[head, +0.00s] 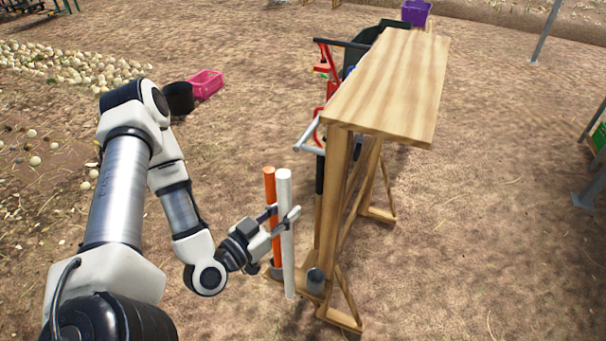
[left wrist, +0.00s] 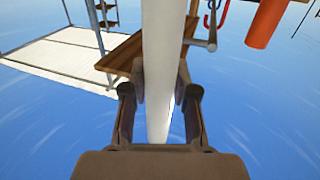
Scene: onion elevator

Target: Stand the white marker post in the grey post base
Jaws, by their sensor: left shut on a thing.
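The white marker post (head: 288,255) is upright with a very slight tilt in the head view, beside the wooden table. My left gripper (head: 285,217) is shut on it at about its upper middle. In the left wrist view the white marker post (left wrist: 163,60) runs between the two fingers of my left gripper (left wrist: 160,95). The grey post base (head: 316,283) sits low by the table's near legs, a little right of the post's lower end. The post's lower end shows apart from the base. My right gripper is not in view.
An orange post (head: 269,188) stands just left of the white one; it also shows in the left wrist view (left wrist: 267,24). The wooden table (head: 395,80) stands right of the posts, with tools hanging along its left side. A pink crate (head: 206,84) lies farther back.

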